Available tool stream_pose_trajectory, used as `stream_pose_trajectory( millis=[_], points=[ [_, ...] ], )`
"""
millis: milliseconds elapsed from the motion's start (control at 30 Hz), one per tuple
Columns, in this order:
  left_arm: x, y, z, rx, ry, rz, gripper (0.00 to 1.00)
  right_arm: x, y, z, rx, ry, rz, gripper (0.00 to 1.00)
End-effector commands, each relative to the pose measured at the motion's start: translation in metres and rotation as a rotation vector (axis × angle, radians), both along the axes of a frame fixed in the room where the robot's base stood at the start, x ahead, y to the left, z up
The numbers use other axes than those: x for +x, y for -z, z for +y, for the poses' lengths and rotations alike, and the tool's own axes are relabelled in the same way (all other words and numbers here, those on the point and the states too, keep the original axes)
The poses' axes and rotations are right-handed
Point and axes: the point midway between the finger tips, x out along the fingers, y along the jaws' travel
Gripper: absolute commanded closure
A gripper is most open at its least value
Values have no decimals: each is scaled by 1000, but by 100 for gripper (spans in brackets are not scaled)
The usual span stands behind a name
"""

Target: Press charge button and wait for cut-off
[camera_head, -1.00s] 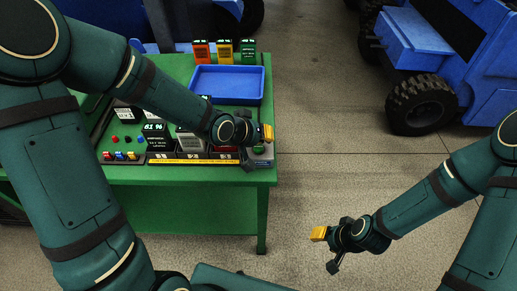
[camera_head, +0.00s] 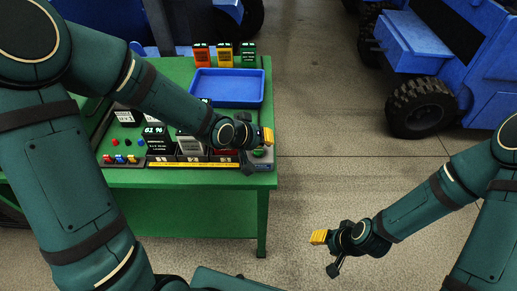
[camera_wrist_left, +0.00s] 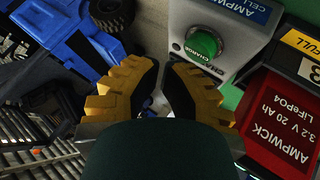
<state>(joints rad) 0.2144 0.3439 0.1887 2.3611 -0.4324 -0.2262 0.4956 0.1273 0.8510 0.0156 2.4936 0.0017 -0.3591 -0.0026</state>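The green charge button (camera_wrist_left: 203,44) stands on a light grey housing labelled CHARGE in the left wrist view. My left gripper (camera_wrist_left: 162,72) is beside the button, apart from it, with a narrow gap between its yellow fingertips and nothing held. In the head view the left gripper (camera_head: 267,137) is over the table's right front corner, partly covering the charge box (camera_head: 262,153). A black display (camera_head: 155,138) seems to read 61 %. My right gripper (camera_head: 319,237) hangs over the floor, with no object seen in it; its finger gap is hidden.
A red AMPWICK cell (camera_wrist_left: 275,125) lies close to the button housing. A blue vehicle (camera_head: 420,45) stands at right. The floor between is clear.

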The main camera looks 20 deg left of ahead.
Motion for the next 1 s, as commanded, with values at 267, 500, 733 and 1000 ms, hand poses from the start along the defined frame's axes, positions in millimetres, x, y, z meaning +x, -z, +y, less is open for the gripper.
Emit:
stream_pose_trajectory(
  millis=[267,500,733,1000],
  points=[
    [0,0,0,0,0,0,100,0,0,0,0,0,0,53],
    [0,6,0,-1,-1,2,100,0,0,0,0,0,0,53],
    [0,9,0,0,-1,-1,100,0,0,0,0,0,0,53],
    [0,9,0,0,0,0,100,0,0,0,0,0,0,53]
  ],
)
